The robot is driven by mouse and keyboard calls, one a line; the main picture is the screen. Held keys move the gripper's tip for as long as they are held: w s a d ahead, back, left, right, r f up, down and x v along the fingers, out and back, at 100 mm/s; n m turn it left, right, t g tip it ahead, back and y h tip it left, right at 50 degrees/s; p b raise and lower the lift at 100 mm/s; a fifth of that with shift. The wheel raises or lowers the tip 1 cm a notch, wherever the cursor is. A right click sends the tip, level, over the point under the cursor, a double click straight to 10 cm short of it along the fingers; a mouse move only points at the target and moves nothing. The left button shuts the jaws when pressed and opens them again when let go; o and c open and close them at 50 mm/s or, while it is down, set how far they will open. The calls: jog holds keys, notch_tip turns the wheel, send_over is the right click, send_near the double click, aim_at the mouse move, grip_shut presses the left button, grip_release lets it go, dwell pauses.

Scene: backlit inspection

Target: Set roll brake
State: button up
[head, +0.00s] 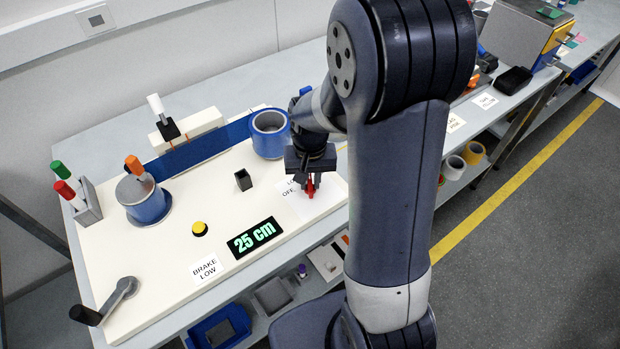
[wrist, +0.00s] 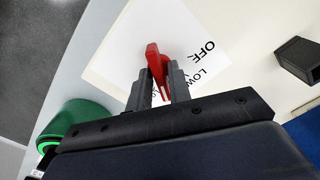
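The red brake lever (head: 310,187) stands at the right end of the cream board (head: 150,285). It also shows in the wrist view (wrist: 154,58), over a white label plate (wrist: 120,62) reading "OFF" and "LOW", with further text partly hidden. My gripper (head: 308,178) is down at the lever. In the wrist view its two grey fingers (wrist: 160,85) stand either side of the lever with almost no gap, and it looks shut on it. A card (head: 206,268) at the board's front reads "BRAKE LOW". A display (head: 255,238) reads "25 cm".
A blue roll (head: 269,135) and a metal-topped roll (head: 145,203) stand on the board, with a blue strip (head: 200,148) between. A crank (head: 110,300), yellow button (head: 200,229), small dark post (head: 243,180) and pen holder (head: 88,205) are there too.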

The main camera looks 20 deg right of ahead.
aim_at(310, 181)
grip_shut()
jog(key=shift+m+b, duration=0.55)
jog(key=shift+m, duration=2.35)
jog(key=shift+o, duration=1.6)
grip_release()
notch_tip(310, 181, up, 11)
